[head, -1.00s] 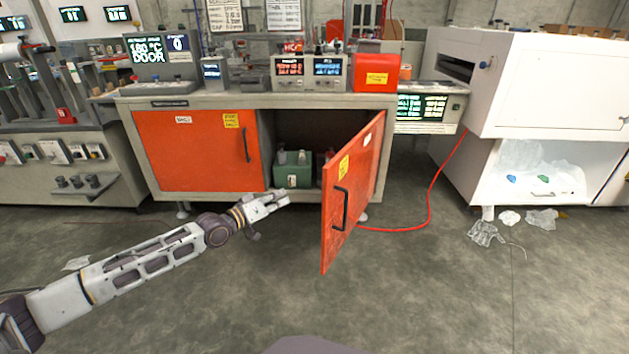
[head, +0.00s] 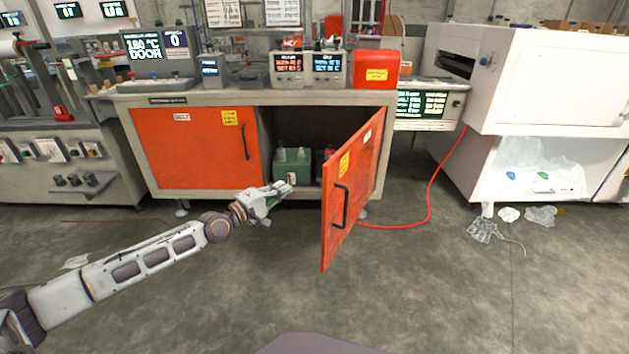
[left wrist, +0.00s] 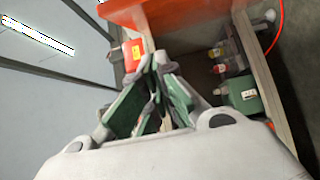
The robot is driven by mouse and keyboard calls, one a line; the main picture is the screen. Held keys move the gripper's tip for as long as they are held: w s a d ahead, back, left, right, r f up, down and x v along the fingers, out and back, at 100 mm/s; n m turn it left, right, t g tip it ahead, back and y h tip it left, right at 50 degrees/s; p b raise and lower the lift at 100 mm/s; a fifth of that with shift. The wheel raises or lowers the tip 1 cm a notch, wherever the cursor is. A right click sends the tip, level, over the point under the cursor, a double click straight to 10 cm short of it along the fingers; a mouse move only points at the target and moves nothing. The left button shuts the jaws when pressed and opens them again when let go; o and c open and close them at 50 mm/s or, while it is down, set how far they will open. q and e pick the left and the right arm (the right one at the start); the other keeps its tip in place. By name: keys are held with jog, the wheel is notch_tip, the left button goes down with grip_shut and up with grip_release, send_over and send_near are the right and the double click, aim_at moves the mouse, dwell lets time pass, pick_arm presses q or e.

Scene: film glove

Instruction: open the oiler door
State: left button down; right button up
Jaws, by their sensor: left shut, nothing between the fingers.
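The oiler cabinet has two orange doors. Its right door (head: 352,190), with a black handle (head: 340,207) and a yellow label, stands swung wide out toward me. The left door (head: 197,148) is closed. Inside the open side are a green box (head: 291,170) and small bottles; the green box also shows in the left wrist view (left wrist: 244,93). My left gripper (head: 286,188) is in front of the opening, left of the open door and apart from its handle. In the left wrist view its fingers (left wrist: 152,65) are together and hold nothing. My right gripper is in neither view.
A red hose (head: 430,200) runs over the floor behind the open door. A white cabinet (head: 540,85) stands at the right, with clear plastic scraps (head: 485,230) on the floor before it. The floor in front is mostly clear.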

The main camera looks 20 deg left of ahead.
pick_arm(q)
jog(key=shift+w+d, duration=0.1)
jog(key=shift+w, duration=0.1)
jog(key=w+d+p, duration=0.5)
jog(key=w+d, duration=0.2)
jog(key=d, duration=0.1)
jog(key=shift+w, duration=0.35)
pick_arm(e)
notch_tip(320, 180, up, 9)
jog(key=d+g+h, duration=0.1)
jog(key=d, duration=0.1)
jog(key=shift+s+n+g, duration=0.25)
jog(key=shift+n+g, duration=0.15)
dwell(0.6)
pick_arm(q)
jog(key=shift+d, duration=0.2)
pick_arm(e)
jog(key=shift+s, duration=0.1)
